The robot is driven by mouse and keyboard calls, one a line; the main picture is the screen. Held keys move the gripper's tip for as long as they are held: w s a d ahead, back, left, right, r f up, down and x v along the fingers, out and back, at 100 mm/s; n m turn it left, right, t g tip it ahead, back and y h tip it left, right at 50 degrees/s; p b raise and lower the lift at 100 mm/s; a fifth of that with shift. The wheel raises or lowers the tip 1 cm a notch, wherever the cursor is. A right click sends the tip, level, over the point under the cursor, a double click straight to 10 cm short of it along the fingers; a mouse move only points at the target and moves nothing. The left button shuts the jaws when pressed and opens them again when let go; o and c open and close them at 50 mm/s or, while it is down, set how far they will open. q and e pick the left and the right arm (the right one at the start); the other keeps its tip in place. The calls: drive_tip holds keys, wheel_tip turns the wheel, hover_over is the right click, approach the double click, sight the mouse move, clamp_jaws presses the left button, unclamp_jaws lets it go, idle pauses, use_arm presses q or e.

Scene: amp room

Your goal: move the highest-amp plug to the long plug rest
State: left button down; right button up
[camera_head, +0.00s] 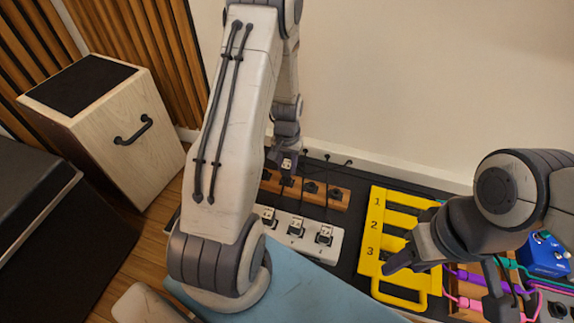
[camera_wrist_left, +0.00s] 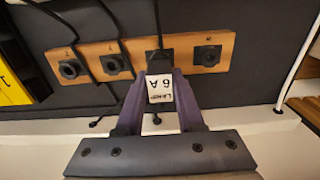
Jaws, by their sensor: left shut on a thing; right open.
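My left gripper (camera_head: 287,160) is shut on a plug with a white label (camera_wrist_left: 160,88) that appears to read "LAMP 6 A". The plug is at the third black holder from the left on the long wooden plug rest (camera_wrist_left: 128,48) in the left wrist view; I cannot tell whether it is seated or just above. The rest also shows in the head view (camera_head: 340,186), partly behind my left arm. A white power strip (camera_head: 334,256) with several plugs stands in front of it. My right gripper (camera_head: 405,258) is open and empty over the yellow frame.
The yellow frame (camera_head: 376,215), marked 1, 2, 3, lies right of the strips. Colored cables and a blue pedal (camera_head: 543,256) lie far right. Black cords cross the long rest. A wooden speaker box (camera_head: 140,135) stands left. The wall is close behind.

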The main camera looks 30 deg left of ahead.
use_arm(q)
drive_tip(key=shift+f+b, duration=0.8)
drive_tip(key=shift+f, duration=0.65)
drive_tip(key=shift+c, duration=2.2)
unclamp_jaws()
wheel_tip(320, 180, up, 11)
drive_tip(key=p, duration=0.6)
drive_tip(key=shift+f+p, duration=0.2)
drive_tip(key=shift+p, duration=0.1)
